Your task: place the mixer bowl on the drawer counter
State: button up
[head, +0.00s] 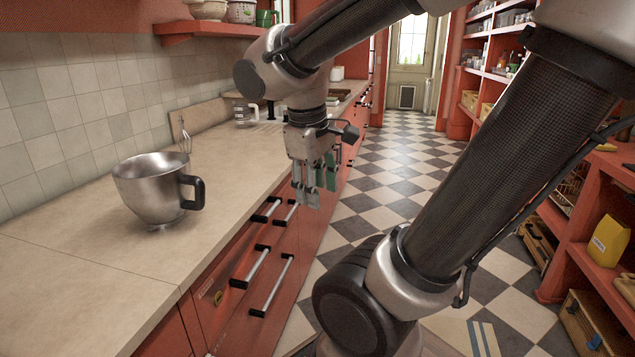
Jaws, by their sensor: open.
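The mixer bowl (148,187) is shiny metal with a black handle on its right side. It stands upright on the beige drawer counter (80,245) at the left of the head view. My gripper (309,193) points down beyond the counter's front edge, to the right of the bowl and apart from it. It is open, and nothing shows between its fingers. Drawers with long bar handles (270,285) line the red front below the counter.
A whisk (184,137) and a pale board stand near the tiled wall, with a glass jug (245,113) farther back. A red shelf (205,28) hangs above. Red shelving with a yellow bag (608,241) stands at the right.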

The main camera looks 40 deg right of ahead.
jog(key=shift+s+a+r+m+t+y, duration=0.35)
jog(key=shift+s+r+m+t+y, duration=0.2)
jog(key=shift+m+t, duration=0.25)
jog(key=shift+s+a+r+m+t+y, duration=0.3)
jog(key=shift+s+r+m+t+y, duration=0.15)
jog(key=shift+m+t+y, duration=0.35)
